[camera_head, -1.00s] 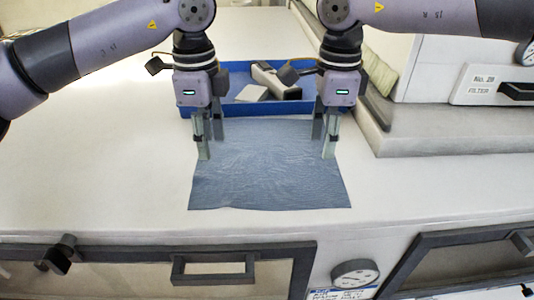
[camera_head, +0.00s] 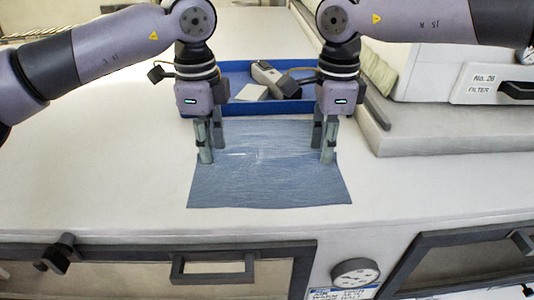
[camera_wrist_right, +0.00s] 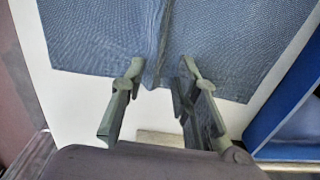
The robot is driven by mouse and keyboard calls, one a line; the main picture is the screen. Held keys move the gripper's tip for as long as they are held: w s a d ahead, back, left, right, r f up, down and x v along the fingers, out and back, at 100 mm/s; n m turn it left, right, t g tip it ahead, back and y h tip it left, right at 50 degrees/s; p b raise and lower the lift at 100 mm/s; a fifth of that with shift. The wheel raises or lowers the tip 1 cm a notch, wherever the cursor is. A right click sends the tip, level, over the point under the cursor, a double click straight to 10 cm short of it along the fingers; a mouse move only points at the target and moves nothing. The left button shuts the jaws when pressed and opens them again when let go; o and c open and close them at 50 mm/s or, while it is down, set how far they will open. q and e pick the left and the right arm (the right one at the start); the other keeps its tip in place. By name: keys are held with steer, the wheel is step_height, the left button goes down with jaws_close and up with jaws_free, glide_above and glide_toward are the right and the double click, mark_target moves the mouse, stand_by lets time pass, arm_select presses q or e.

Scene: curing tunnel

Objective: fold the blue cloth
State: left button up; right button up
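The blue cloth (camera_head: 265,185) lies on the white counter in the head view, with a faint crease across its middle between my grippers. My left gripper (camera_head: 211,148) points down at the cloth's left edge, its two fingers apart. My right gripper (camera_head: 322,148) points down at the right edge, also with fingers apart. In the right wrist view the cloth (camera_wrist_right: 95,35) has a raised ridge running in from its edge. This ridge lies between the open fingertips of my right gripper (camera_wrist_right: 161,67), with a gap on each side. Contact at the left fingertips cannot be made out.
A blue tray (camera_head: 240,108) with a grey handheld device (camera_head: 267,77) and a white block (camera_head: 251,93) stands behind the cloth. A grey ledge (camera_head: 450,139) with a white housing is at the right. The counter (camera_head: 100,170) is clear to the left.

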arm_select(q)
steer(key=shift+f, duration=0.25)
jaws_close()
arm_select(e)
steer(key=shift+f, duration=0.25)
jaws_close()
stand_by(1.2)
arm_select(q)
steer(key=shift+r, duration=0.1)
arm_select(e)
steer(key=shift+r, duration=0.1)
